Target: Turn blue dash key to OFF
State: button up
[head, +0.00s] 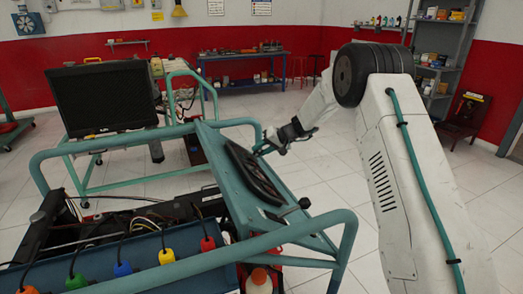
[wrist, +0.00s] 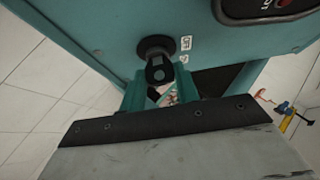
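The blue-green dash panel (head: 222,150) sits on the blue-green tubular frame of the near engine trainer. In the wrist view, a dark key (wrist: 157,72) sits in a round black switch (wrist: 155,46) on the panel (wrist: 105,35). A small OFF label (wrist: 186,43) is right of the switch, with another small label below it. My gripper (wrist: 160,88) is open, its two blue-green fingers apart, with the key's end at the gap between their tips. I cannot tell whether they touch it. In the head view my gripper (head: 268,146) is at the panel's upper right edge.
A dark instrument cluster (head: 255,174) lies on the panel. Frame tubes (head: 340,240) surround the panel. A second trainer with a black screen (head: 105,97) stands behind to the left. A blue workbench (head: 245,86) is at the back wall. White floor is clear right of the trainer.

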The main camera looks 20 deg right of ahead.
jog(key=o, duration=0.4)
jog(key=shift+c, duration=0.2)
jog(key=v, duration=0.8)
jog(key=shift+f, duration=0.1)
